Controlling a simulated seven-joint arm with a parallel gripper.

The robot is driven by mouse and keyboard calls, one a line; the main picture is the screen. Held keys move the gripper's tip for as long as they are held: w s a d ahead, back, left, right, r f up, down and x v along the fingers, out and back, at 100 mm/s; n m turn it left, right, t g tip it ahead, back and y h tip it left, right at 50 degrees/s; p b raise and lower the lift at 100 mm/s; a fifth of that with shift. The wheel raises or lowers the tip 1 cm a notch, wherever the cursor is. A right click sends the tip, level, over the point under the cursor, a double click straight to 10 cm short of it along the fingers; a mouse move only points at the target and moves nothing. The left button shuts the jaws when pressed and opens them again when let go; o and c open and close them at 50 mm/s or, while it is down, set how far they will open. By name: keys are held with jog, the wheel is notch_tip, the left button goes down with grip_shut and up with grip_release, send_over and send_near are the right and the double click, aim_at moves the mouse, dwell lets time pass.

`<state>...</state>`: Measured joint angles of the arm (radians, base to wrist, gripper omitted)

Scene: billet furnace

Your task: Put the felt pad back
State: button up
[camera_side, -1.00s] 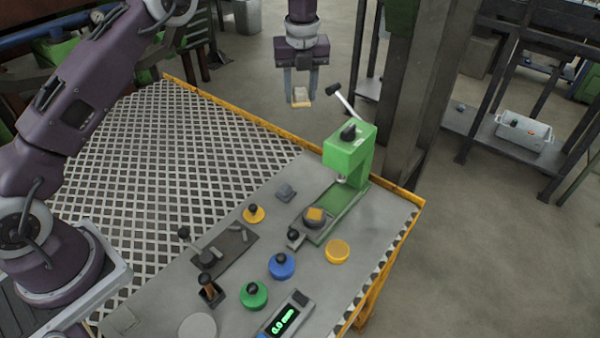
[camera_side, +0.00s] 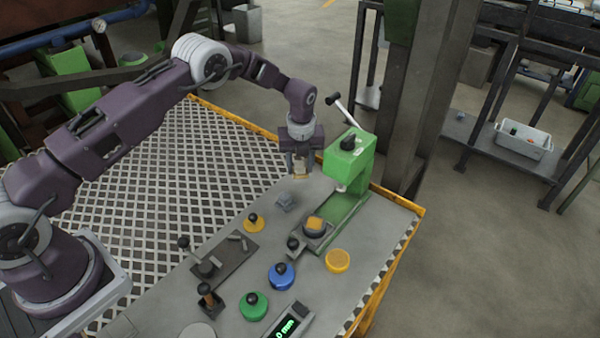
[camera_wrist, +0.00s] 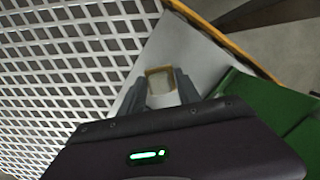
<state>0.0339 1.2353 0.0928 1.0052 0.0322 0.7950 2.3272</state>
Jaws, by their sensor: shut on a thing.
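My gripper (camera_side: 300,170) is shut on a small pale block with a tan edge, which looks like the felt pad (camera_side: 301,177). It hangs above the far part of the bench, left of the green press. In the wrist view the felt pad (camera_wrist: 160,82) sits between the two grey fingers, its tan rim facing out. A small grey block (camera_side: 286,202) lies on the bench below and left of the gripper. The gap between pad and bench is hard to judge.
The green press (camera_side: 350,160) with a raised lever stands close to the right. A yellow rail (camera_side: 240,122) edges the bench.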

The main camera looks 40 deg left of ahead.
aim_at(300, 173)
jog(key=shift+f, duration=1.5)
jog(key=o, duration=1.2)
jog(key=shift+f, duration=0.1)
